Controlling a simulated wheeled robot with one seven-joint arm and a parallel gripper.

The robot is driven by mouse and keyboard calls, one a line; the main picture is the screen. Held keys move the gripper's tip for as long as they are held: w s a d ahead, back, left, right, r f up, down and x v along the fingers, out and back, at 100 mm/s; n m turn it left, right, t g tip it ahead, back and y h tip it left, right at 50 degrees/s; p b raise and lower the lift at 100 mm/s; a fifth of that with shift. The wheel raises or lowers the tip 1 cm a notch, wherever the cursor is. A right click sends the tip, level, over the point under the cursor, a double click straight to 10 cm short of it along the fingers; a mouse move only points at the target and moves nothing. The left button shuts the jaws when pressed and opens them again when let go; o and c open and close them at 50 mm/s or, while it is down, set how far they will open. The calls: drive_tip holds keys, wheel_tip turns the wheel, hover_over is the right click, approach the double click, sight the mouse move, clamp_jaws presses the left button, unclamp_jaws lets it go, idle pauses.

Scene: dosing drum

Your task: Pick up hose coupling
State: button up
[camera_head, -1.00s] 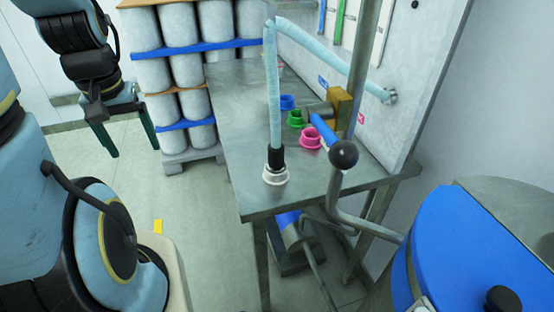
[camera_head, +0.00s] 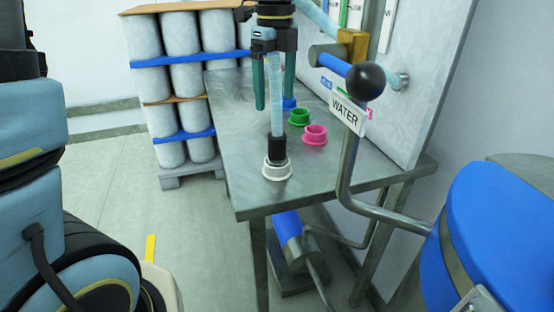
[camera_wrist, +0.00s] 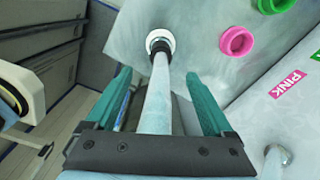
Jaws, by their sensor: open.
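The hose coupling (camera_head: 277,149) is a black cuff at the lower end of a pale blue hose (camera_head: 277,105). It stands upright in a white ring-shaped socket (camera_head: 277,172) near the table's front corner. In the wrist view the coupling (camera_wrist: 160,55) shows beyond my fingertips, at the white socket (camera_wrist: 160,40). My gripper (camera_head: 275,103) points down above the coupling, with its teal fingers open on either side of the hose. In the wrist view my gripper (camera_wrist: 157,77) has the hose running between its fingers with gaps on both sides.
Pink (camera_head: 315,135), green (camera_head: 299,117) and blue (camera_head: 289,103) sockets stand farther back on the metal table (camera_head: 240,150). A black-knobbed lever (camera_head: 366,82) with a WATER label rises at the right front. A blue drum (camera_head: 500,230) is at the right. Stacked white cylinders (camera_head: 180,85) stand behind left.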

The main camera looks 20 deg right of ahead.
sight(277, 134)
wheel_tip(277, 134, down, 11)
drive_tip(key=shift+s+d+r+p, duration=0.15)
drive_tip(key=shift+p, duration=0.85)
drive_tip(key=shift+c, duration=0.3)
clamp_jaws()
